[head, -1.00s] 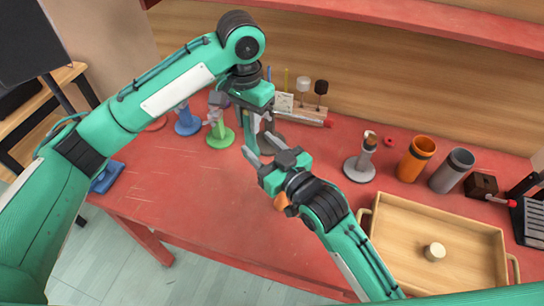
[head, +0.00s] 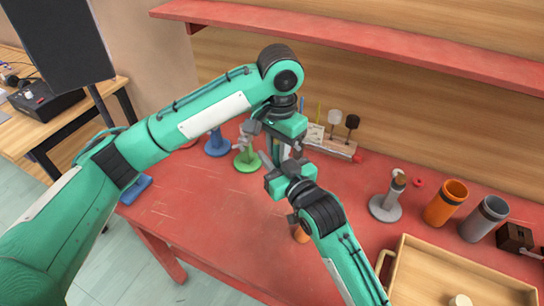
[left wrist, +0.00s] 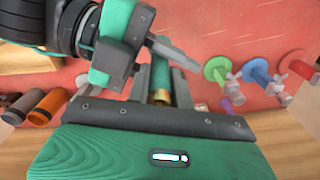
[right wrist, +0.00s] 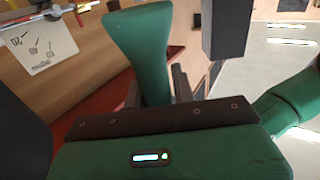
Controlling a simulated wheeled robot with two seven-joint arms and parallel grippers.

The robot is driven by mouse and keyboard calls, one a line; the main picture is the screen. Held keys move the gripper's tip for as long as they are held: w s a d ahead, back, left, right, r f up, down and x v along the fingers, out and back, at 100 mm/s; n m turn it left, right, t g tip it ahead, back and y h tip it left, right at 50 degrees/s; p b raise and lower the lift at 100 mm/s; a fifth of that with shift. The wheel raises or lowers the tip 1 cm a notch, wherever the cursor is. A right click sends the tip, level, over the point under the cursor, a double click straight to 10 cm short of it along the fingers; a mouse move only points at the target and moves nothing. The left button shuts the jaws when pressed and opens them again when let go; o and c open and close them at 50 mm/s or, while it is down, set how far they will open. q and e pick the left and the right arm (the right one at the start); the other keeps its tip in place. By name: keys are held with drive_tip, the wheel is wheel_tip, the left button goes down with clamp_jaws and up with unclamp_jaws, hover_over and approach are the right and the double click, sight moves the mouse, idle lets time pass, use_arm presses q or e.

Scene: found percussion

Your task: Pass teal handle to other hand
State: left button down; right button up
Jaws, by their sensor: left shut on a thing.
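The teal handle (left wrist: 161,76), with a brass-coloured end, is between the closed fingers of my left gripper (left wrist: 162,92) in the left wrist view. In the head view it is mostly hidden behind the grippers. My left gripper (head: 287,143) points down above the back of the red bench. My right gripper (head: 276,160) is right beside it, with its fingers spread apart near the handle. A teal tapered shape, apparently the handle, stands large in front of my right fingers in the right wrist view (right wrist: 141,50). I cannot tell whether they touch it.
A green stand (head: 247,164) and a blue stand (head: 217,146) are left of the grippers. A mallet rack (head: 338,148) is behind. A grey stand (head: 385,208), orange cup (head: 446,203), grey cup (head: 484,219) and wooden tray (head: 430,262) are on the right. The bench front-left is clear.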

drive_tip(key=shift+s+a, duration=0.15)
drive_tip(key=shift+a, duration=0.05)
clamp_jaws()
use_arm(q)
drive_tip(key=c, duration=1.1)
unclamp_jaws()
drive_tip(key=shift+c, duration=0.2)
drive_tip(key=shift+d+r, duration=0.1)
use_arm(e)
drive_tip(key=shift+d, duration=0.1)
